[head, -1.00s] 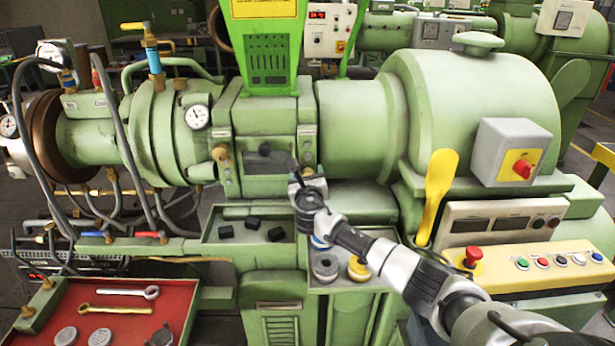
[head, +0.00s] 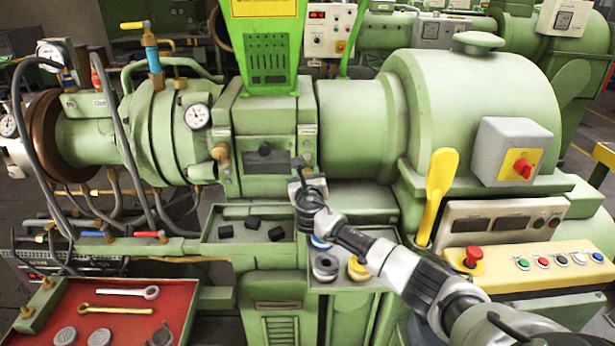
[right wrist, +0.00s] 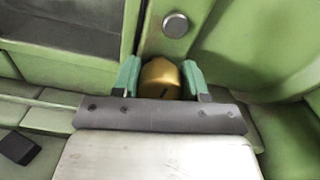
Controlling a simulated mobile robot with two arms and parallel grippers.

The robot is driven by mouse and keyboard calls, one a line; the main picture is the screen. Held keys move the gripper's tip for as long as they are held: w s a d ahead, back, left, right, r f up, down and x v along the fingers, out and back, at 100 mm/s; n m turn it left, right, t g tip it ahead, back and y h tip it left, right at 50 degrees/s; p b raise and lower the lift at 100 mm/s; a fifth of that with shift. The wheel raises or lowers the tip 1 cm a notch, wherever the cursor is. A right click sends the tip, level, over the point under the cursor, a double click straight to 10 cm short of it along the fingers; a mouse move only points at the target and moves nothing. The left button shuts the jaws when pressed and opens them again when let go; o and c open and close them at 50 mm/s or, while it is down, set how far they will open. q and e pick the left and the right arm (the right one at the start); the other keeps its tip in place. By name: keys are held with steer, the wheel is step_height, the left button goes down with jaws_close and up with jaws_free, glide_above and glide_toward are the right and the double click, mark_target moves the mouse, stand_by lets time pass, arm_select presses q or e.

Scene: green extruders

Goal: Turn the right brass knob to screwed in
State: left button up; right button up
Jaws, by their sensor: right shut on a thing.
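The right brass knob (right wrist: 160,79) shows in the right wrist view, on the green machine's front just below a round metal button. My right gripper (right wrist: 162,82) has one finger on each side of the knob and is shut on it. A dark mark shows on the knob's face. The left brass knob (head: 220,152) is in plain view on the block's left side. My left gripper is not in view.
A smaller shelf with round parts is under my right arm. A yellow lever (head: 437,190) and a control panel (head: 540,268) stand to the right.

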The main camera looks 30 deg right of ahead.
steer(key=m+b, duration=0.1)
steer(key=m, duration=0.3)
steer(key=shift+f, duration=0.15)
steer(key=m+b, duration=0.1)
steer(key=m, duration=0.2)
steer(key=shift+m+b, duration=0.4)
steer(key=m+b, duration=0.2)
steer(key=m, duration=0.2)
steer(key=m+b, duration=0.1)
steer(key=m, duration=0.3)
steer(key=shift+s+f+b, duration=0.1)
steer(key=shift+b, duration=0.25)
steer(key=m+b, duration=0.2)
steer(key=m, duration=0.2)
steer(key=shift+m, duration=0.3)
steer(key=m+b, duration=0.1)
steer(key=m, duration=0.2)
steer(key=shift+m+b, duration=0.35)
steer(key=shift+m, duration=0.05)
steer(key=m+b, duration=0.1)
steer(key=m, duration=0.3)
steer(key=shift+f+b, duration=0.1)
steer(key=shift+b, duration=0.2)
steer(key=shift+m+b, duration=0.45)
steer(key=shift+m, duration=1.65)
